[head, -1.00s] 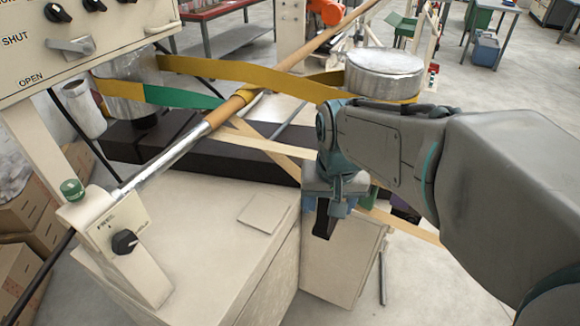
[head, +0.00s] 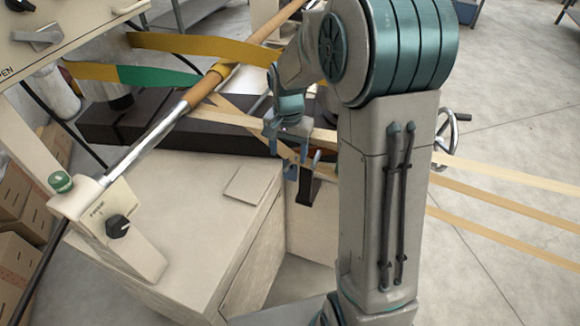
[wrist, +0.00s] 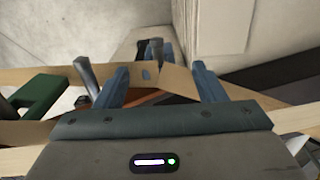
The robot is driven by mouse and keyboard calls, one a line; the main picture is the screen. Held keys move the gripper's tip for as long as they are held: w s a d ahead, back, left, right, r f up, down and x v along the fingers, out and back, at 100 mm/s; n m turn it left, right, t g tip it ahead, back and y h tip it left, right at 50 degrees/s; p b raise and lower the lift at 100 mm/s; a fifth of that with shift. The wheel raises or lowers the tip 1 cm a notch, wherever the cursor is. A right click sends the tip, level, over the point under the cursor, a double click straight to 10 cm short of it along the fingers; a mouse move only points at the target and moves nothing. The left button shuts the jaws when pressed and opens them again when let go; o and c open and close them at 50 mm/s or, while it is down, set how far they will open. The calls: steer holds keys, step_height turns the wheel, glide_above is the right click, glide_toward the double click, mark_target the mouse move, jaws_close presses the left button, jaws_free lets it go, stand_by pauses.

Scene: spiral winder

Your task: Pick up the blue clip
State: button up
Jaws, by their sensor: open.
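In the head view the clip (head: 291,172) appears just below my gripper, left of a dark hanging bracket (head: 305,190). My gripper (wrist: 160,82) has its two blue-grey fingers wide apart, with nothing held between them.
A grey lever (wrist: 86,74) stands close to the left finger in the wrist view. Tan straps (head: 500,178) cross near the gripper. A beige cabinet (head: 190,235) stands to the left, a sloping metal rod (head: 150,140) above it. Open floor lies at right.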

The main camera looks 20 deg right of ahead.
mark_target(290, 160)
steer(key=shift+w+d+f+p, duration=0.1)
steer(key=shift+f+p, duration=0.35)
steer(key=shift+f, duration=1.4)
steer(key=shift+w+d+f+p, duration=0.1)
steer(key=shift+f+p, duration=0.35)
steer(key=shift+f, duration=1.4)
steer(key=c, duration=1.1)
